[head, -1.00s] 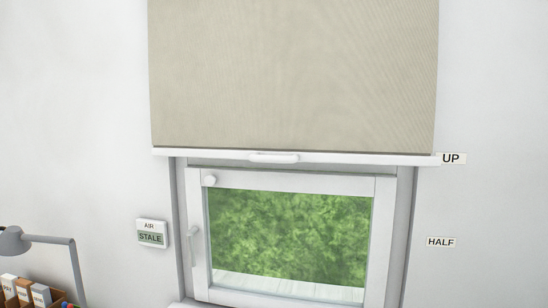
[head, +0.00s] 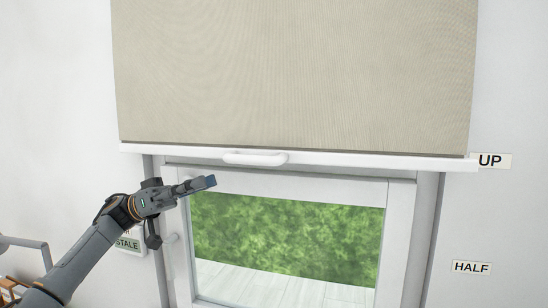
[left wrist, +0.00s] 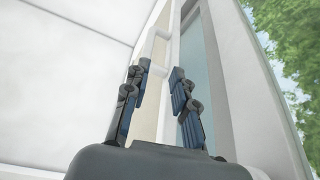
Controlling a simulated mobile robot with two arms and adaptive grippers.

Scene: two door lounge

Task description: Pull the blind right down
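The beige blind (head: 300,75) hangs over the upper part of the window. Its white bottom bar (head: 400,161) is level with the UP label (head: 490,161). A white handle (head: 255,158) sits on the bar, left of its middle. My left gripper (head: 211,182) reaches in from the left, a little below and left of the handle, and looks apart from it. In the left wrist view, the fingers of my left gripper (left wrist: 158,76) are spread with nothing held between them. My right gripper is not in view.
The white-framed window (head: 285,235) below the blind shows greenery. A HALF label (head: 471,267) is on the wall at right. An air sign (head: 130,245) is partly hidden behind my left arm. Part of a grey lamp (head: 22,243) shows at lower left.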

